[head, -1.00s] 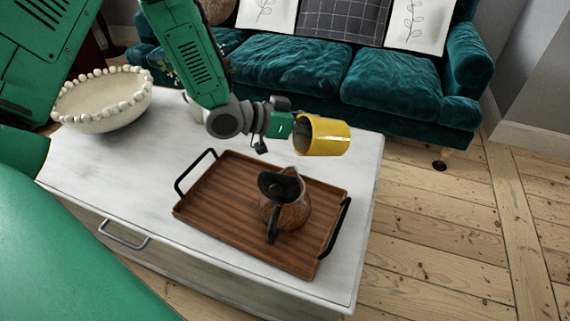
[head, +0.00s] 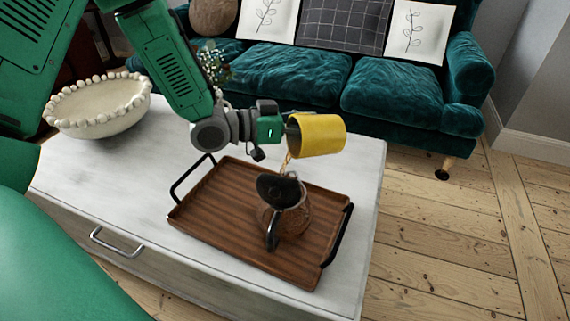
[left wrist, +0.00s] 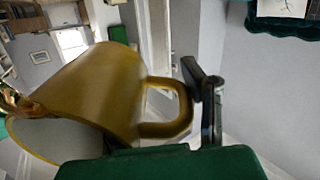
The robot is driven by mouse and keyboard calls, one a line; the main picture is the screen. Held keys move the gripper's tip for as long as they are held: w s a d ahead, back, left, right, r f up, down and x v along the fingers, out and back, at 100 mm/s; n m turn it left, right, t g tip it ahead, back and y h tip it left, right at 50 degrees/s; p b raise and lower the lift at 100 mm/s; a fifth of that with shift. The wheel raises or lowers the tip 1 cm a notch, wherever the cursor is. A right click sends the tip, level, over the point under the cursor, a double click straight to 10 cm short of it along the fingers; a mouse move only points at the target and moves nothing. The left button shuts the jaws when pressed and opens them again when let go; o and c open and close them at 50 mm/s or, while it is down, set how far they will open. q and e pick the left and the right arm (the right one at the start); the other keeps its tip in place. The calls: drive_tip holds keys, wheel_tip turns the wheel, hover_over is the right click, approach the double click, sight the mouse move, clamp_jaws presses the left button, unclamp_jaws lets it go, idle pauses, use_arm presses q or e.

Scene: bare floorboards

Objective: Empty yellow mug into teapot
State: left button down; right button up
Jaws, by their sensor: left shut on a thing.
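The yellow mug (head: 321,135) is held by my left gripper (head: 283,128), above the tray and tilted with its mouth toward the left. A thin brownish stream (head: 287,163) runs down from the mug's mouth toward the teapot. The teapot (head: 291,213), brown and patterned with a dark lid and handle, stands on the wooden tray (head: 225,215). In the left wrist view the mug (left wrist: 95,90) fills the left side, its handle at the gripper's finger (left wrist: 207,105), with brown liquid at its rim. My right gripper is not in view.
The tray has black handles and lies on a white table (head: 100,180). A cream bowl with a beaded rim (head: 98,104) stands at the table's left. A teal sofa (head: 390,90) is behind. Bare floorboards (head: 440,240) lie to the right.

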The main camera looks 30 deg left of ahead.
use_arm(q)
drive_tip(key=shift+s+a+r+t+h+b, duration=0.2)
drive_tip(key=shift+r+t+h+b, duration=0.4)
drive_tip(key=shift+t+h+b, duration=0.5)
idle(0.7)
